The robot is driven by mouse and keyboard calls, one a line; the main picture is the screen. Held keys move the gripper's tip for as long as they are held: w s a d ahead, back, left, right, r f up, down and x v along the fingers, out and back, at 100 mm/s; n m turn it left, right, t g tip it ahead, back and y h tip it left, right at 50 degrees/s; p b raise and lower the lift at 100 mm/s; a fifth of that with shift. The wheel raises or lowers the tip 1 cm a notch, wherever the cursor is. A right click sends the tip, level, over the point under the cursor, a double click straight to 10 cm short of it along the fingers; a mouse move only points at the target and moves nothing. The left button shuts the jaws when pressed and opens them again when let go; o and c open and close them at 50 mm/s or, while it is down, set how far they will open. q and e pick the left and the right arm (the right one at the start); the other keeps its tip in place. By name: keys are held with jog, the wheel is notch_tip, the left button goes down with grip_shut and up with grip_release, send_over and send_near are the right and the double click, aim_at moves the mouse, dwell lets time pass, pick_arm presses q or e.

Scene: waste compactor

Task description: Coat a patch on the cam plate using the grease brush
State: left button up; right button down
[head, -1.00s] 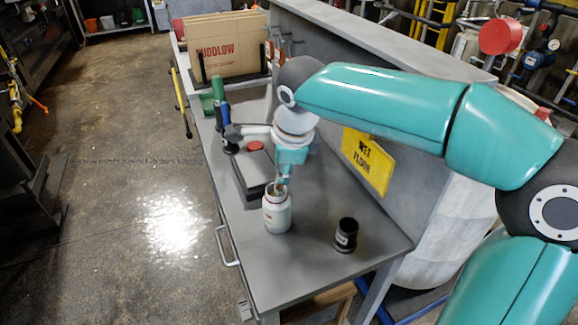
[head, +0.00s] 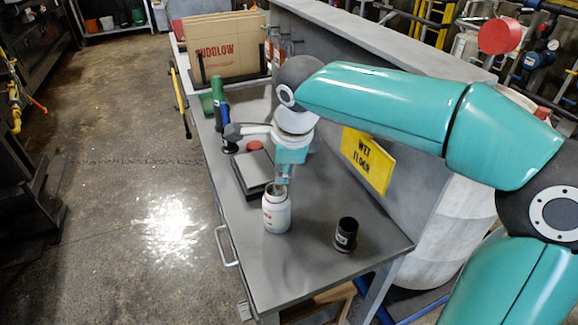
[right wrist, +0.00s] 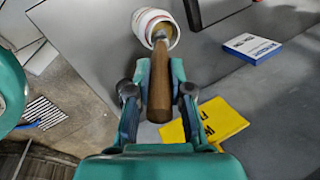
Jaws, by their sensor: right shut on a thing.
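My right gripper (head: 284,177) is over the workbench, its fingers shut on the brown wooden handle of the grease brush (right wrist: 160,82). The brush points down into the open mouth of a white jar (head: 277,213) standing upright on the bench. The jar also shows in the right wrist view (right wrist: 158,27), with the brush's far end at its mouth; its bristles are hidden. A flat dark block with a grey top plate (head: 252,170) lies just behind the jar; I cannot tell if it is the cam plate. My left gripper is not in view.
A black cup-like container (head: 346,234) stands to the right of the jar. A yellow wet floor sign (head: 366,161) is on the upright panel. A green bottle (head: 218,91) and cardboard (head: 227,45) are farther back. The bench's front (head: 300,272) is clear.

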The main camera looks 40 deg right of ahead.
dwell(0.3)
jog(key=shift+r+p, duration=2.8)
jog(key=shift+r, duration=0.7)
